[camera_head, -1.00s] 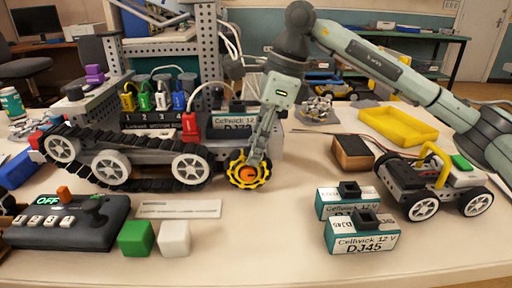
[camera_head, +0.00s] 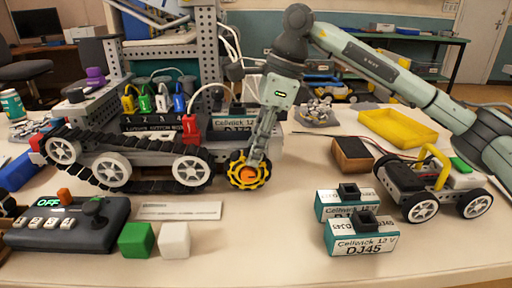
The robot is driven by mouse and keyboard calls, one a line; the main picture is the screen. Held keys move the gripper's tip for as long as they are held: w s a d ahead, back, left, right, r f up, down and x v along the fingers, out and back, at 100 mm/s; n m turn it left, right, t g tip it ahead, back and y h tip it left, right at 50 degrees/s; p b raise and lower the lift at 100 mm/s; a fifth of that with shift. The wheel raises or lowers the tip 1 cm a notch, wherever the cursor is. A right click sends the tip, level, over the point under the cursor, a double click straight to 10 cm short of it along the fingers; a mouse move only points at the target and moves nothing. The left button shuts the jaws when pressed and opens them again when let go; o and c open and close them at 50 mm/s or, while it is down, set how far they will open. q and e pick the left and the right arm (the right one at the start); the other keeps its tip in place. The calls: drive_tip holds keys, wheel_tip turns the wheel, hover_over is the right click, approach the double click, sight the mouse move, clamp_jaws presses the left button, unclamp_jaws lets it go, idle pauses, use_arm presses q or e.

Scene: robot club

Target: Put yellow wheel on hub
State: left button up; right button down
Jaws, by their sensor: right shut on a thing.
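The yellow wheel (camera_head: 236,181), with a black inner part and an orange centre, is upright just right of the tracked robot's front end. My right gripper (camera_head: 254,158) reaches down from above and is shut on the wheel's upper part. The tracked robot (camera_head: 112,170) has black tracks and white wheels and stands at the left. The wheel hides whatever is behind it, so I cannot tell whether it sits on a hub. My left gripper does not show.
Two Cellwick battery packs (camera_head: 361,241) and a small wheeled rover (camera_head: 420,185) stand at the right. A green cube (camera_head: 136,239), a white cube (camera_head: 174,239) and a control box (camera_head: 68,232) are at the front left. A yellow tray (camera_head: 398,128) lies behind. The front middle is clear.

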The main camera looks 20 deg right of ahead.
drive_tip(key=shift+w+d+r, duration=0.1)
drive_tip(key=shift+w+d, duration=0.05)
drive_tip(key=shift+w, duration=0.25)
drive_tip(key=shift+w+d+r, duration=0.1)
drive_tip(key=shift+w, duration=0.3)
drive_tip(key=c, duration=1.6)
unclamp_jaws()
drive_tip(key=o, duration=0.4)
drive_tip(key=shift+w+f, duration=0.1)
drive_tip(key=shift+f, duration=0.1)
drive_tip(key=shift+r, duration=0.15)
wheel_tip(320, 180, up, 7)
drive_tip(key=p, duration=0.5)
drive_tip(key=shift+s, duration=0.2)
